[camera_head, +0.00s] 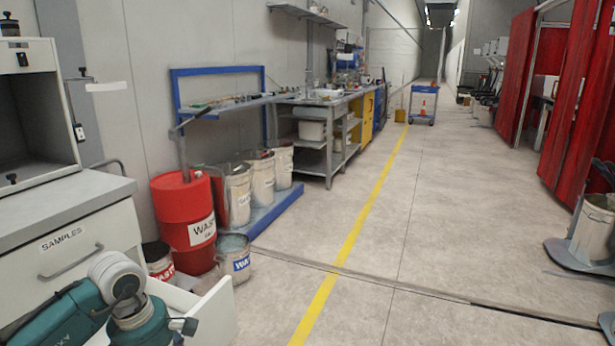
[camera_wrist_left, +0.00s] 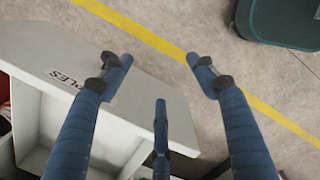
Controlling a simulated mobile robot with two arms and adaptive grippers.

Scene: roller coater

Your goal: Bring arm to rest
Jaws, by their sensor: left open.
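My left arm (camera_head: 62,318) comes in at the lower left of the head view, bent, beside the cabinet marked SAMPLES (camera_head: 75,262). In the left wrist view my left gripper (camera_wrist_left: 160,78) has its blue fingers spread apart, with nothing between them. It hangs over or near an open white drawer (camera_wrist_left: 68,33), whose label is partly hidden by a finger. The drawer's front also shows in the head view (camera_head: 216,318), pulled out beside my arm. The visible part of the drawer's inside looks bare. My right gripper is not in view.
A red waste drum (camera_head: 184,212) and several buckets, one with a blue label (camera_head: 234,262), stand beyond the drawer. A workbench (camera_head: 330,140) lines the wall. Red curtains (camera_head: 575,100) hang at the right. The floor around the yellow line (camera_head: 345,250) is clear.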

